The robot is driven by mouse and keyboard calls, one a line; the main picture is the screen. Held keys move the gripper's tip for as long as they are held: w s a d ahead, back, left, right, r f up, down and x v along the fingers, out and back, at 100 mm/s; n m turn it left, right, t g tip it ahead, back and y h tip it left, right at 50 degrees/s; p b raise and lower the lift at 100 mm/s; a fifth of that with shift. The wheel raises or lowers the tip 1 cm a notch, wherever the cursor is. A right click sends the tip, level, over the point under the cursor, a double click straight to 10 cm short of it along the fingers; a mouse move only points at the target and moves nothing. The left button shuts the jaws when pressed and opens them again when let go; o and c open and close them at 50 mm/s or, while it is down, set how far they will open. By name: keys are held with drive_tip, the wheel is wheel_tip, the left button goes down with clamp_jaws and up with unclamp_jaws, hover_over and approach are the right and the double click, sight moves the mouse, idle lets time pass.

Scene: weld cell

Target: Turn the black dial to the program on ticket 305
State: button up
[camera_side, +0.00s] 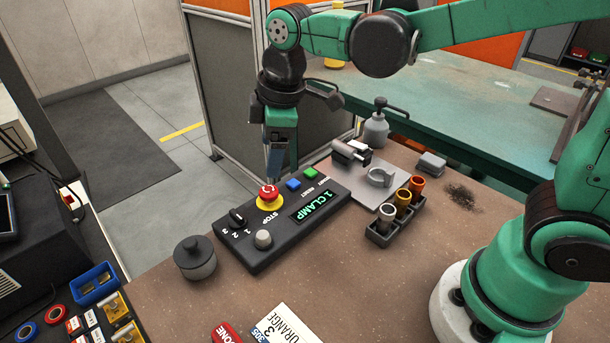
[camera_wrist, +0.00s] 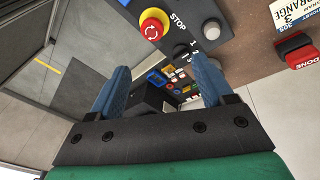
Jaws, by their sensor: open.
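The black dial (camera_side: 238,219) sits at the left end of the black control panel (camera_side: 282,225), with the marks 1, 2 and 3 beside it. In the wrist view the dial (camera_wrist: 181,51) is small, beside the same marks. Its pointer direction is unclear. The panel display (camera_side: 314,206) reads "1 CLAMP". The ticket (camera_side: 285,327) shows "305" and "ORANGE"; its lower part is cut off by the frame. My gripper (camera_side: 273,172) points down above and behind the red stop button (camera_side: 268,193), right of the dial. In the wrist view my gripper (camera_wrist: 160,72) is open and empty.
The stop button, blue button (camera_side: 293,185), green button (camera_side: 309,174) and grey knob (camera_side: 263,239) stand near the dial. A lidded dark pot (camera_side: 195,259) stands left of the panel. A rack of coloured cylinders (camera_side: 396,217) is at right. The red DONE piece (camera_side: 226,333) lies in front.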

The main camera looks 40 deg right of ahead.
sight(236, 214)
drive_tip(key=w+a+f+n+g, duration=0.1)
drive_tip(key=a+n, duration=0.1)
drive_tip(key=w+a+f+n, duration=0.1)
drive_tip(key=a+f+n, duration=0.1)
drive_tip(key=w+a+f+n+g, duration=0.1)
drive_tip(key=a+n, duration=0.1)
drive_tip(key=shift+f+n+g+h, duration=0.3)
drive_tip(key=shift+f, duration=2.85)
clamp_jaws()
